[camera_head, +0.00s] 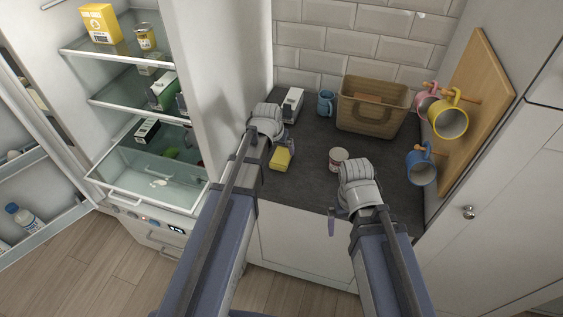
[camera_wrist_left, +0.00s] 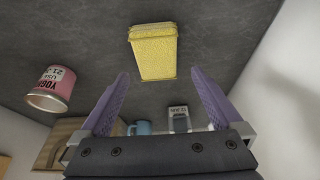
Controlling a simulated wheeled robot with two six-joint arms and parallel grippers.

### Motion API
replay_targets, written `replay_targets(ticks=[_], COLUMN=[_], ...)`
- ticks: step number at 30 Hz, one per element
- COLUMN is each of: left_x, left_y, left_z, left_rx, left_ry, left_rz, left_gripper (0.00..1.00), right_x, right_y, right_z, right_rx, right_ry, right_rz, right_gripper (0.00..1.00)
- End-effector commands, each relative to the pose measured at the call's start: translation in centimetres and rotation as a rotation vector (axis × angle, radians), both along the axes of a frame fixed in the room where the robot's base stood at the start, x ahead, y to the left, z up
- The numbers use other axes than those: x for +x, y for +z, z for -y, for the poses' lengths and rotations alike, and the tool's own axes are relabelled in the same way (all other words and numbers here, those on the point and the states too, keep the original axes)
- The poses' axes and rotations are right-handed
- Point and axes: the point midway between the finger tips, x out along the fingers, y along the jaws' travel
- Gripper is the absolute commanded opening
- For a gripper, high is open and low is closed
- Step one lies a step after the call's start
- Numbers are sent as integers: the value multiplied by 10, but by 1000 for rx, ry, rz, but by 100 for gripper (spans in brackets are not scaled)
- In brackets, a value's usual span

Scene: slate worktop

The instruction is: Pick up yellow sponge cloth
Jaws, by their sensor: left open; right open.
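The yellow sponge cloth (camera_head: 280,158) lies on the slate worktop (camera_head: 305,180) near its left front edge, by the side of the fridge. In the left wrist view the yellow sponge cloth (camera_wrist_left: 154,50) is a textured block beyond the fingertips. My left gripper (camera_wrist_left: 158,78) is open, with its two purple fingers apart and nothing between them. In the head view my left wrist is just left of and behind the sponge cloth, and its fingers are mostly hidden. My right gripper (camera_head: 340,215) is open and empty at the front edge of the worktop.
A pink yogurt pot (camera_head: 338,159) stands right of the sponge cloth. A wicker basket (camera_head: 372,108), a blue mug (camera_head: 326,104) and a white carton (camera_head: 292,105) stand at the back. Mugs hang on a wooden board (camera_head: 478,95) at right. The open fridge (camera_head: 150,95) is left.

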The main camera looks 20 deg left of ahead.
Motion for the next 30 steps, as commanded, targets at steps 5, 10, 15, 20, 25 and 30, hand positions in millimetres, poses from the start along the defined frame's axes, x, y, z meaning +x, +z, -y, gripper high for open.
replay_targets(ticks=[5, 10, 15, 20, 25, 30], left_x=[0, 2, 5, 12, 13, 13], left_y=[-2, -16, -38, -52, -51, -51], left_z=[0, 2, 6, 6, 6, 6], left_rx=[0, 0, 0, 0, 0, 0], left_ry=[0, 0, 0, 0, 0, 0], left_rz=[-1, -1, -1, -1, -1, -1], left_gripper=[100, 100, 100, 100, 100, 100], right_x=[0, 0, 0, 0, 0, 0], right_y=[-2, -16, -38, -52, -51, -51], right_z=[0, 0, 0, 0, 0, 0], right_rx=[0, 0, 0, 0, 0, 0], right_ry=[0, 0, -1, -1, 0, 0], right_rz=[0, 0, 0, 0, 0, 0], right_gripper=[100, 100, 100, 100, 100, 100])
